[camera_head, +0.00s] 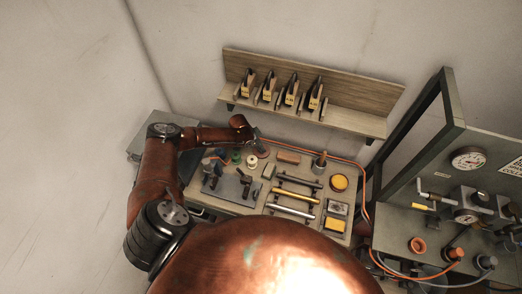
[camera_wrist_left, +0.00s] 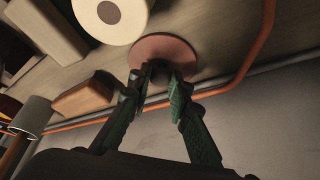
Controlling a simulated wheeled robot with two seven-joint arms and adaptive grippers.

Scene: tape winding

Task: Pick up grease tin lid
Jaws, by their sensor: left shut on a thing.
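A flat, reddish round lid (camera_wrist_left: 172,50) lies at my left fingertips in the left wrist view. It also shows as a small dark red disc (camera_head: 263,152) near the back of the bench in the head view. My left gripper (camera_wrist_left: 158,76) is shut on a small dark part at the lid's middle, which looks like a knob and is mostly hidden by the fingers. In the head view the left gripper (camera_head: 255,140) is small, just above the lid. I cannot tell whether the lid touches the bench. My right gripper is not in view.
A pale roll (camera_wrist_left: 112,16) is close beside the lid. A brown block (camera_head: 289,157), a cup with a handle in it (camera_head: 319,162) and a round yellow-topped tin (camera_head: 339,183) stand to the right. An orange hose (camera_wrist_left: 252,52) runs behind. A shelf (camera_head: 350,118) overhangs the back.

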